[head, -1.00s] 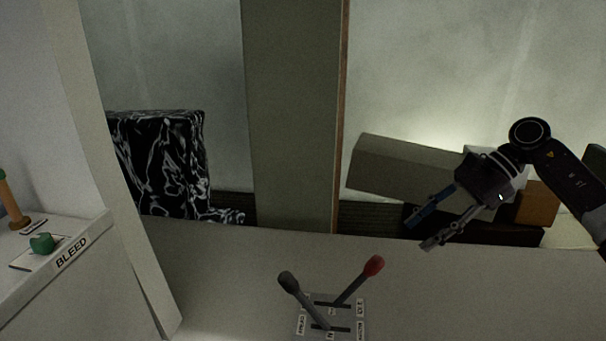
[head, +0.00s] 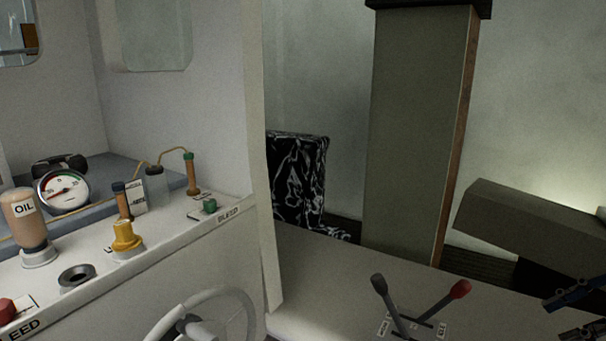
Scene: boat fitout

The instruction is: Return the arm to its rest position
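My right gripper (head: 560,319) is at the lower right edge of the head view, partly cut off by the frame. Its two dark fingers point left and stand apart, with nothing seen between them. It is to the right of the two control levers, apart from them in the picture. My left gripper and arm are not in view.
Two levers, one with a dark knob (head: 377,284) and one with a red knob (head: 460,289), stand on the counter. A steering wheel (head: 205,318) is at lower left.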

